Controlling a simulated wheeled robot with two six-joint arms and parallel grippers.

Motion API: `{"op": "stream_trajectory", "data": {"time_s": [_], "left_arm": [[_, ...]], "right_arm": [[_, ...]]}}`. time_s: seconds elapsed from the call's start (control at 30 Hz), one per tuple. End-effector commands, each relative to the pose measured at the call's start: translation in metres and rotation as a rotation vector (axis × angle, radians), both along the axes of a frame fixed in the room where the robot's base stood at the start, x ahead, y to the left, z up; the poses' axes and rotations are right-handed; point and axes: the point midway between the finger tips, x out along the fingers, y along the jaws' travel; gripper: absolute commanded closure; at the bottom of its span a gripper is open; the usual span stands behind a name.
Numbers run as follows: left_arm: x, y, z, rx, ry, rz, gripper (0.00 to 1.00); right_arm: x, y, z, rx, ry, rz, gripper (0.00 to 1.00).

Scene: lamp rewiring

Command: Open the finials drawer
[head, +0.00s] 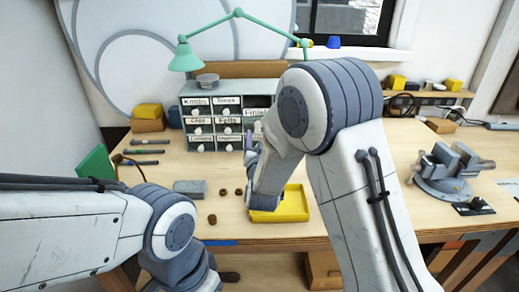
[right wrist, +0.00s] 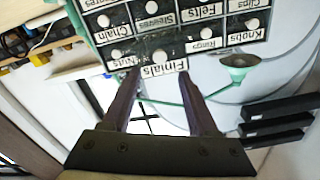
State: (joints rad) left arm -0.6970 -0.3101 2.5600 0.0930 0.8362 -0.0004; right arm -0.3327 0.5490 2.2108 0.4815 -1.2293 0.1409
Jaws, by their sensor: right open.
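The drawer cabinet (head: 222,92) stands at the back of the workbench, with rows of small labelled drawers with white knobs. The finials drawer (head: 256,113) is in its top row, partly behind my right arm. Its label looks larger and lower than its neighbours, with a dark gap above, so it seems to stand out somewhat. In the right wrist view, upside down, the finials drawer (right wrist: 165,66) and its knob lie just past my open right fingertips (right wrist: 160,76), one finger to each side. I see nothing held between them. My left gripper is out of view; only its arm shows.
A yellow tray (head: 283,207) lies on the bench below the cabinet. A green lamp (head: 187,58) arches over the cabinet. A vise (head: 446,170) stands at the right. A grey block (head: 190,187) and small brown pieces lie at the front left.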

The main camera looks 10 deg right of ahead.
Motion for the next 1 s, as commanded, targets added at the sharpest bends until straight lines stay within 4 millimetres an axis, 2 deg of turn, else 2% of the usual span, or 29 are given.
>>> {"op": "stream_trajectory", "data": {"time_s": [0.1, 0.23, 0.67, 0.77, 0.87, 1.0], "left_arm": [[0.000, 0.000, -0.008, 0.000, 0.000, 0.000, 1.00], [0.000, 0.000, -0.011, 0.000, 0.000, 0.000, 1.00], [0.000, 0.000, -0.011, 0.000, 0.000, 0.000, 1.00], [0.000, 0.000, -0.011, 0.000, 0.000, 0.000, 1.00], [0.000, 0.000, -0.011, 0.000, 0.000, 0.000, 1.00], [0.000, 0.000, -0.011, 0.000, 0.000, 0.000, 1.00]], "right_arm": [[-0.020, 0.003, -0.001, 0.001, -0.001, 0.002, 0.40], [-0.032, 0.004, -0.001, 0.001, -0.001, 0.000, 0.40], [-0.036, 0.006, 0.000, 0.002, 0.008, 0.007, 0.40], [-0.041, 0.019, -0.004, 0.008, 0.067, 0.052, 0.40], [-0.054, 0.045, -0.013, 0.011, 0.190, 0.147, 0.40], [-0.097, 0.089, -0.032, -0.022, 0.430, 0.331, 0.40]]}}
